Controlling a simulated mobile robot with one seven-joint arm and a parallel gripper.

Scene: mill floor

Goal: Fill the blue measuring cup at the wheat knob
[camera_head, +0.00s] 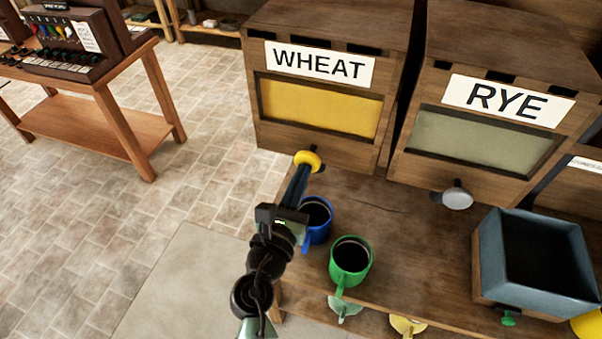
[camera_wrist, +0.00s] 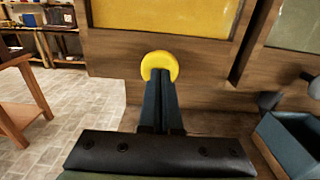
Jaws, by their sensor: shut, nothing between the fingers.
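The wheat bin (camera_head: 281,133) stands at the back of the wooden counter, with a yellow window and a WHEAT label. Its yellow knob (camera_head: 309,160) sticks out low on the front. My gripper (camera_head: 304,172) is shut and empty, its fingertips at the knob, seemingly touching it. In the wrist view the closed fingers (camera_wrist: 160,92) point straight at the yellow knob (camera_wrist: 159,65). The blue measuring cup (camera_head: 318,220) stands upright on the counter below the knob, partly hidden by my gripper. Its inside looks dark; I cannot tell its contents.
A green cup (camera_head: 351,261) stands just in front of the blue cup. The rye bin (camera_head: 470,165) with a grey knob (camera_head: 457,198) is to the right. A blue-grey open box (camera_head: 490,262) sits at the counter's right. A wooden table (camera_head: 97,92) stands at the left.

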